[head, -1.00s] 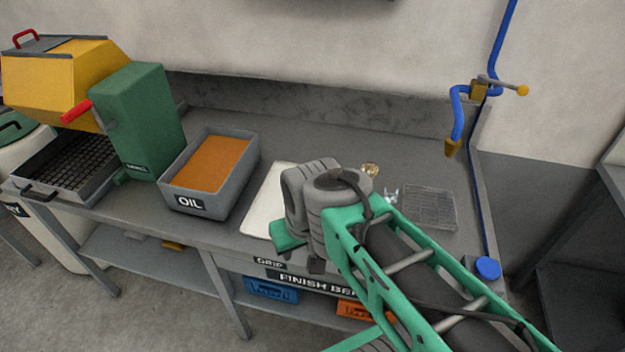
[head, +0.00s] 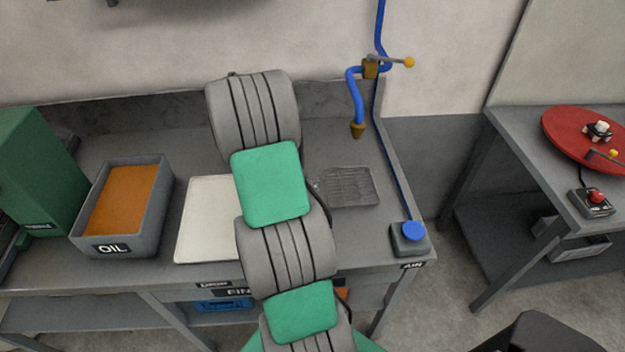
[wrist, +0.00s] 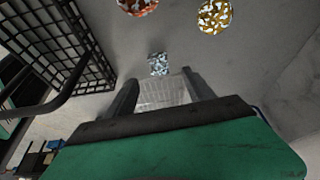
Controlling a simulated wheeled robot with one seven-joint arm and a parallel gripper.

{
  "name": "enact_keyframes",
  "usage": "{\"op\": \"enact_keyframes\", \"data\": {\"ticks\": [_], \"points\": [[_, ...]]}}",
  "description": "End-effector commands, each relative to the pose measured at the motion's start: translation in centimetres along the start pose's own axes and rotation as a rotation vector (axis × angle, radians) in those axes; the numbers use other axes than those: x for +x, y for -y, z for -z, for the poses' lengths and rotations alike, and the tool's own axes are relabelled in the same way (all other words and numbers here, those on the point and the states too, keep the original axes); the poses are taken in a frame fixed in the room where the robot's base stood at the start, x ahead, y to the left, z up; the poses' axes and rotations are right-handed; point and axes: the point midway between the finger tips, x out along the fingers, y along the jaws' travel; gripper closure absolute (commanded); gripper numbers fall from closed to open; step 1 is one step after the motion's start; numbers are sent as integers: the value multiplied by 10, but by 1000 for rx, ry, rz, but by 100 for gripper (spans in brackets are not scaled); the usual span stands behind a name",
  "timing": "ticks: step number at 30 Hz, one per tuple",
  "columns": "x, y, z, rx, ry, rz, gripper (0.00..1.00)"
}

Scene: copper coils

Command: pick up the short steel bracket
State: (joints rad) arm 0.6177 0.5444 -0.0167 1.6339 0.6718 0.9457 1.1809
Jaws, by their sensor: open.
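In the wrist view my gripper (wrist: 158,78) is open, its two dark fingers reaching toward the bench top. A small shiny, speckled silver piece (wrist: 158,63) lies just beyond the fingertips, roughly in line with the gap between them. It may be the short steel bracket, but its shape is too coarse to tell. A pale, grid-like patch (wrist: 160,92) shows between the fingers; I cannot tell what it is. In the head view my arm hides the gripper and this part of the bench.
A reddish speckled round piece (wrist: 137,5) and a gold one (wrist: 214,15) lie farther off. A black grid rack (wrist: 70,50) is close on the left. In the head view the oil tub (head: 158,215), white mat (head: 205,225) and wire rack (head: 347,187) share the bench.

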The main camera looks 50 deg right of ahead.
Motion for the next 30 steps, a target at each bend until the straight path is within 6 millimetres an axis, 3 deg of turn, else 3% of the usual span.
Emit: {"op": "enact_keyframes", "data": {"ticks": [3, 17, 24, 30], "points": [[16, 3, 12, 77, -14, -22, 38], [85, -4, 18, 77, -13, -23, 38], [90, -3, 17, 75, -12, -20, 38], [90, -3, 17, 74, -12, -20, 55]]}}
